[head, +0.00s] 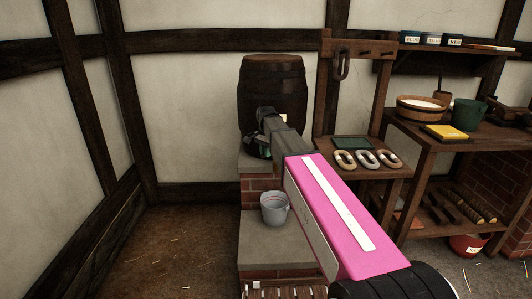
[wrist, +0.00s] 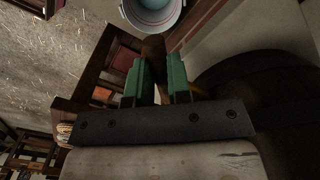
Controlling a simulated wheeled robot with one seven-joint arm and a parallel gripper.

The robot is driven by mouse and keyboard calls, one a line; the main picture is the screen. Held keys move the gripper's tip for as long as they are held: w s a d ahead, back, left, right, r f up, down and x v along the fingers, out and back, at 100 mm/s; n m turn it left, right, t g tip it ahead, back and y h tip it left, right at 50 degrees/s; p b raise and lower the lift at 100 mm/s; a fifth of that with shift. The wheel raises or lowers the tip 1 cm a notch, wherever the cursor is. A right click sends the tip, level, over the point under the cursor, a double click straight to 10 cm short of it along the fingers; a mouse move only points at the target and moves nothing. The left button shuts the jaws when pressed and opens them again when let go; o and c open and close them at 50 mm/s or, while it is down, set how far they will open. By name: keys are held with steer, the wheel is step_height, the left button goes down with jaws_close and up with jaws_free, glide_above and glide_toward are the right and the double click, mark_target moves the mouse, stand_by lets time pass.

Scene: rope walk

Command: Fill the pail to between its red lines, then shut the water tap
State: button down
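The grey pail (head: 274,209) stands upright on a stone ledge below the barrel (head: 272,90). A faint reddish line shows on the pail. In the wrist view the pail (wrist: 152,20) is cut by the top edge, with bluish water inside; its level against the lines cannot be read. My gripper (head: 262,146) is at the barrel's lower front, and my arm hides much of that area. In the wrist view, my gripper's green fingers (wrist: 162,70) stand either side of a brown wooden piece (wrist: 153,47), apparently the tap. Whether they press on it is unclear.
A small bench (head: 366,165) with several rope-like rings stands right of the barrel. A workbench (head: 433,145) with a wooden bowl, a green pot and a yellow box is further right. A red bucket (head: 467,245) sits below it.

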steer(key=shift+s+d, duration=0.1)
steer(key=s+d+n, duration=0.1)
steer(key=d+n, duration=0.5)
steer(key=n, duration=0.6)
steer(key=shift+s+d+n, duration=0.2)
steer(key=shift+n, duration=0.1)
stand_by(0.3)
stand_by(0.4)
steer(key=c, duration=1.1)
jaws_free()
steer(key=shift+o, duration=0.2)
step_height(320, 180, up, 11)
